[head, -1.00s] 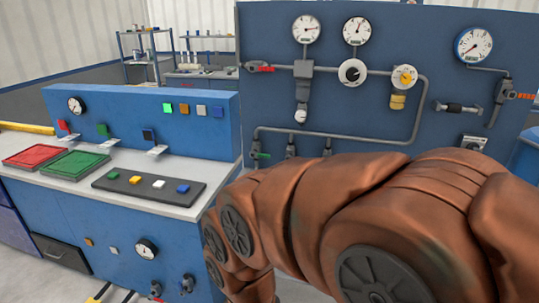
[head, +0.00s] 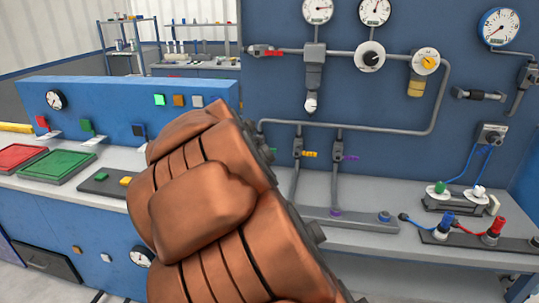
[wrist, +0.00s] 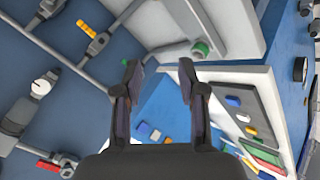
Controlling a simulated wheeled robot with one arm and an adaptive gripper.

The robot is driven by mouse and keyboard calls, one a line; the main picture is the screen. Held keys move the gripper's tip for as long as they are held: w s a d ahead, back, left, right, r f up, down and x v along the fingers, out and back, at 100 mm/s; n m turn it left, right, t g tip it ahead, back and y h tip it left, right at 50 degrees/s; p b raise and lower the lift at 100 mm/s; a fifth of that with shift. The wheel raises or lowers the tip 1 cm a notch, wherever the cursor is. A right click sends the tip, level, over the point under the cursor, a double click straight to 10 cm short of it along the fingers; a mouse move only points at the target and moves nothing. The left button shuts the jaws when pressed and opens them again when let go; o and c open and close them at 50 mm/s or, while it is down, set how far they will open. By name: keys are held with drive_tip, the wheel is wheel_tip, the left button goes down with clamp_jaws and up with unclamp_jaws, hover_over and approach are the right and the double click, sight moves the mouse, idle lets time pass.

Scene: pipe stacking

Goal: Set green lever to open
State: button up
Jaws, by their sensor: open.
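In the wrist view a small rounded green part (wrist: 201,48) shows at the end of a grey pipe, beside the pale bench plate. I cannot tell whether this is the lever or a fitting. My gripper (wrist: 157,80) is open and empty. Its two dark fingers stand apart, below and left of the green part in the picture, with no visible contact. My gripper is hidden in the head view. The lever's setting cannot be seen.
Valves with a yellow lever (head: 310,154) and a purple lever (head: 350,157) sit on the lower pipe. A red-handled valve (head: 265,52) is above. The bench to the right holds a block with cables (head: 470,236). A blue console (head: 100,100) stands left.

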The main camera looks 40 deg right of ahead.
drive_tip(key=w+d+n+t+h+b, duration=0.25)
drive_tip(key=w+d, duration=0.45)
drive_tip(key=d, duration=0.5)
drive_tip(key=n+t+h+b, duration=0.1)
drive_tip(key=n+t+h, duration=0.1)
drive_tip(key=n+t, duration=0.35)
approach(271, 151)
wheel_tip(271, 151, up, 4)
drive_tip(key=s+d+g, duration=0.1)
drive_tip(key=s+d, duration=0.1)
drive_tip(key=d, duration=0.1)
drive_tip(key=shift+w+d+f+n+t+y, duration=0.35)
drive_tip(key=shift+w+d+f+n+t, duration=0.3)
drive_tip(key=shift+w, duration=1)
drive_tip(key=shift+w+d+f+n+t+y, duration=0.4)
drive_tip(key=shift+w+d+f+n, duration=0.4)
drive_tip(key=shift+w, duration=0.85)
drive_tip(key=shift+w+d+f+n+t+y, duration=0.3)
drive_tip(key=shift+w+d+f+n+t, duration=0.4)
drive_tip(key=shift+w, duration=0.95)
drive_tip(key=shift+f, duration=0.1)
drive_tip(key=shift+a, duration=0.1)
clamp_jaws()
